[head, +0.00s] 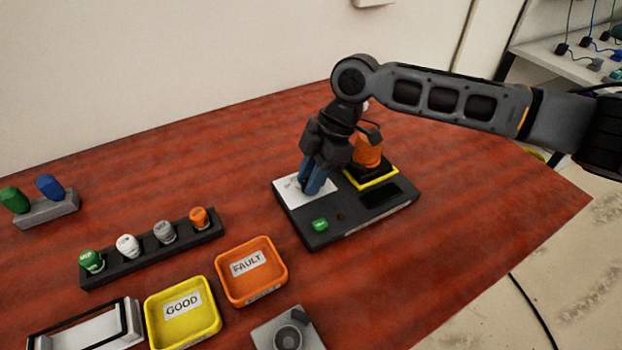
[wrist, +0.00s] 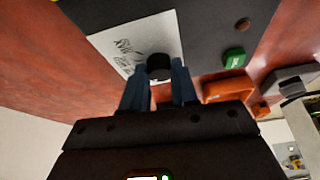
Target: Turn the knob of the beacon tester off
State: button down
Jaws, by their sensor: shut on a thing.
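The beacon tester (head: 340,225) is a dark box on the red table, with a white label plate (head: 292,190), a green button (head: 320,225) and a small dark red spot (head: 341,216) on top. An orange beacon (head: 368,152) stands on its yellow-edged socket (head: 378,180). My gripper (head: 312,185) points down over the white plate. In the wrist view its blue fingers (wrist: 160,85) are shut on the round black knob (wrist: 159,66), which sits on the plate (wrist: 130,42). The knob's pointer cannot be made out, and the fingers cover part of the plate's lettering.
A yellow GOOD tray (head: 183,335) and an orange FAULT tray (head: 251,293) lie in front. A rack (head: 150,250) of several small caps and a grey holder (head: 48,210) with green and blue pieces are at left. A grey block (head: 288,335) is at the front edge.

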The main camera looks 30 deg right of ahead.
jog(key=shift+n, duration=0.6)
jog(key=c, duration=0.9)
grip_release()
jog(key=v, duration=0.4)
jog(key=b+v, duration=0.1)
jog(key=v, duration=0.2)
jog(key=shift+w+d+r, duration=0.2)
jog(key=shift+r, duration=0.2)
